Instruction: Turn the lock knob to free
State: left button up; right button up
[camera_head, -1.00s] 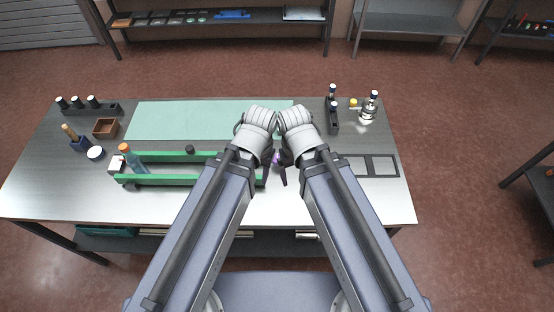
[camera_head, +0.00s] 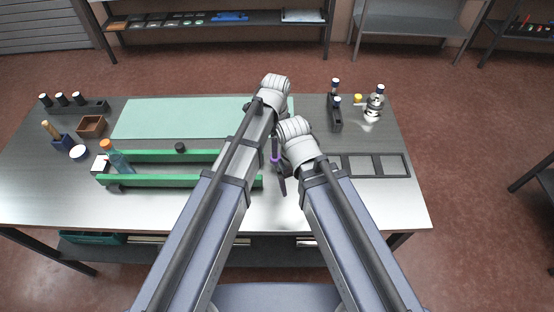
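A green two-railed fixture (camera_head: 200,181) lies on the workbench, with a small black knob (camera_head: 180,147) standing at its back rail. I cannot tell whether this is the lock knob or how it is turned. My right gripper (camera_head: 282,186) points down just past the fixture's right end. A dark finger shows below its wrist, and a purple piece (camera_head: 275,159) shows beside it. Whether it holds that piece is unclear. My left arm reaches over the green mat (camera_head: 165,118), its wrist (camera_head: 274,88) near the mat's back right. Its fingers are mostly hidden by the arm.
An orange-capped bottle (camera_head: 116,157) leans at the fixture's left end. A small brown box (camera_head: 92,126) and a blue holder (camera_head: 61,141) stand left. A dark vial rack (camera_head: 334,115), a glass bottle (camera_head: 374,104) and a framed tray (camera_head: 393,166) are right. The front bench strip is clear.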

pick_arm(q)
jog(key=shift+w+d+f+m, duration=0.2)
jog(key=shift+w+f+m, duration=0.15)
jog(key=shift+w+m, duration=0.2)
pick_arm(e)
jog(key=shift+w+f, duration=0.1)
jog(key=shift+f, duration=0.2)
pick_arm(q)
notch_tip(320, 180, down, 8)
jog(key=b, duration=0.8)
jog(key=shift+r, duration=0.1)
pick_arm(e)
notch_tip(320, 180, down, 8)
jog(key=shift+r, duration=0.1)
pick_arm(q)
jog(key=shift+r, duration=0.1)
jog(key=shift+c, duration=0.3)
grip_shut()
